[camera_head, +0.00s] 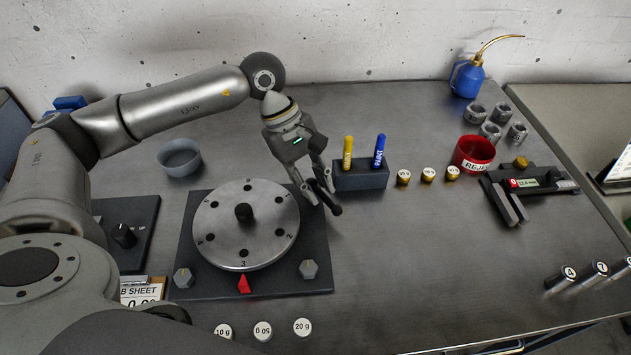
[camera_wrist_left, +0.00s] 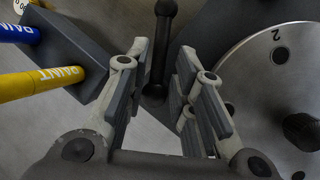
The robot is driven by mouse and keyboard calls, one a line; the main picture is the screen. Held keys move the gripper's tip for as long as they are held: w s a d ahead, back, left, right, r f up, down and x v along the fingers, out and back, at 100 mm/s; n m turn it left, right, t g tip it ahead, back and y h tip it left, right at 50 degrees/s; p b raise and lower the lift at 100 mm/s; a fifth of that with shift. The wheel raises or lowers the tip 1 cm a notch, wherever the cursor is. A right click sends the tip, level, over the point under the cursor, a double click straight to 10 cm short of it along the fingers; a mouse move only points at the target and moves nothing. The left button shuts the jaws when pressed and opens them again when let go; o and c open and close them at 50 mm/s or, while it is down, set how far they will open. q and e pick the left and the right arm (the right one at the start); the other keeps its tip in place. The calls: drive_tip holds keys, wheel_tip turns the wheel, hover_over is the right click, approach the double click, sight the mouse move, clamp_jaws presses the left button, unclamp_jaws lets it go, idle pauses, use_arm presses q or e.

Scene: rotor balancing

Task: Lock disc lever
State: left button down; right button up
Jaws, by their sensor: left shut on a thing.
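The silver disc (camera_head: 265,215) with numbered holes and a dark centre knob (camera_head: 244,212) sits on a dark base plate (camera_head: 316,288). The red pointer (camera_head: 244,284) is at the front of the disc, by number 3. The dark disc lever (camera_head: 336,210) is at the plate's right side. Its rod and ball end also show in the left wrist view (camera_wrist_left: 160,60). My left gripper (camera_head: 320,197) is shut on the lever, with a finger on each side of the rod. The fingers partly hide the lever's lower part. My right gripper is out of view.
A dark block (camera_head: 362,177) with yellow (camera_head: 348,152) and blue (camera_head: 380,150) paint markers stands close to the right of the gripper. Brass weights, a red reject bin (camera_head: 473,154) and a caliper-like gauge (camera_head: 510,198) lie farther right.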

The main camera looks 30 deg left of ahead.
use_arm(q)
drive_tip(key=c, duration=1.5)
unclamp_jaws()
drive_tip(key=shift+w+a, duration=0.1)
drive_tip(key=v, duration=1.2)
